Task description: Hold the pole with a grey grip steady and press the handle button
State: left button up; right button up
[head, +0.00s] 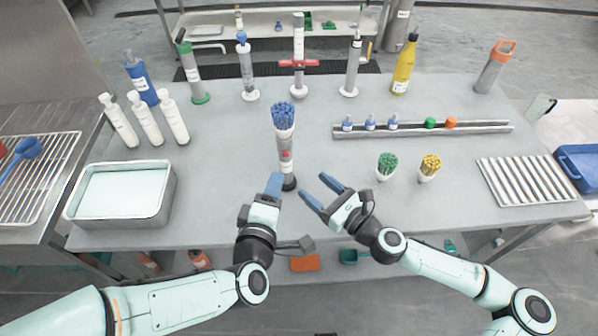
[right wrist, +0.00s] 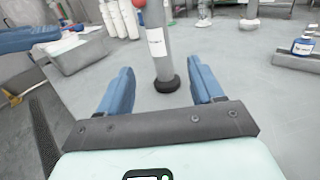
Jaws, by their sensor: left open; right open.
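A grey upright pole (head: 286,169) with a white label and black foot stands near the table's front middle. My right gripper (head: 313,187) is open and empty to the pole's lower right. In the right wrist view the pole (right wrist: 157,50) stands ahead between the open fingers, apart from them, and the red button (right wrist: 138,3) is cut by the top edge.
White cups of green sticks (head: 386,166) and yellow sticks (head: 429,167) stand right of the pole. A metal rail (head: 425,130) with small bottles lies behind them. A metal tray (head: 122,193) is at left. Several tools stand along the back.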

aim_at(291, 168)
jog(key=x, duration=1.1)
jog(key=shift+w+a, duration=0.1)
jog(key=shift+a, duration=0.05)
jog(key=c, duration=1.1)
pick_arm(q)
grip_shut()
dwell(0.5)
